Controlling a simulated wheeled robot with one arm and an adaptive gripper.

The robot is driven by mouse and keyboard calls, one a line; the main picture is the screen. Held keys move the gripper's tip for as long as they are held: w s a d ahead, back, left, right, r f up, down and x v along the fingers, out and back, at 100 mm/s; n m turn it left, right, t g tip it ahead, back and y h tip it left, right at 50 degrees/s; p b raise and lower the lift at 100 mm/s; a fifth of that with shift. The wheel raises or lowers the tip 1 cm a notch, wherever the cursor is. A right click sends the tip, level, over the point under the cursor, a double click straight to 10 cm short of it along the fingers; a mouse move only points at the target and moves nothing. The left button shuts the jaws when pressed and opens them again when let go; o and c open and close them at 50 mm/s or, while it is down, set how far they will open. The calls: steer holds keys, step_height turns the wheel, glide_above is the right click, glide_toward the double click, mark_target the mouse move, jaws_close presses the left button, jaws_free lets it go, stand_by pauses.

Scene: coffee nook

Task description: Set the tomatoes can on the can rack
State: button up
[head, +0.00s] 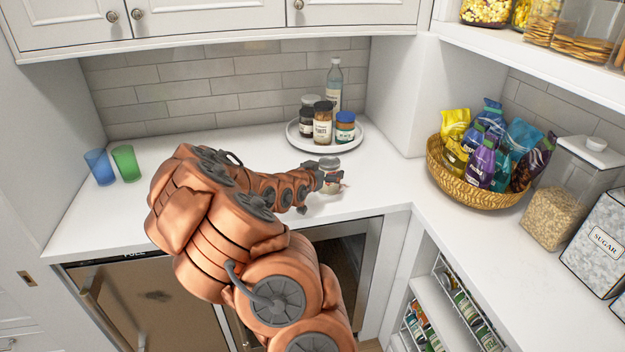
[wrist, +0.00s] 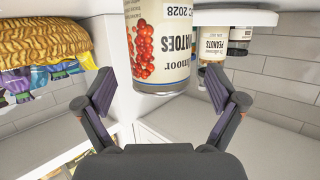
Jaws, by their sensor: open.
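The tomatoes can (head: 329,166) stands on the white counter in front of the round tray, partly hidden by my gripper in the head view. In the wrist view the can (wrist: 160,50) shows upside down, its label with red tomatoes, between and beyond the fingers. My gripper (head: 331,180) is open at the can; in the wrist view its fingers (wrist: 160,88) are spread with clear gaps to both sides of the can. White wire racks holding several cans, which look like the can rack (head: 456,292), are in the open shelves below the counter at lower right.
A round white tray (head: 296,134) with jars and a bottle stands behind the can. A wicker basket (head: 480,190) of colourful bags is to the right, beside a clear oat container (head: 553,205) and a sugar tin (head: 600,245). Blue and green cups (head: 112,166) stand far left.

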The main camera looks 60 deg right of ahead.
steer(key=b+v, duration=0.2)
steer(key=v, duration=0.7)
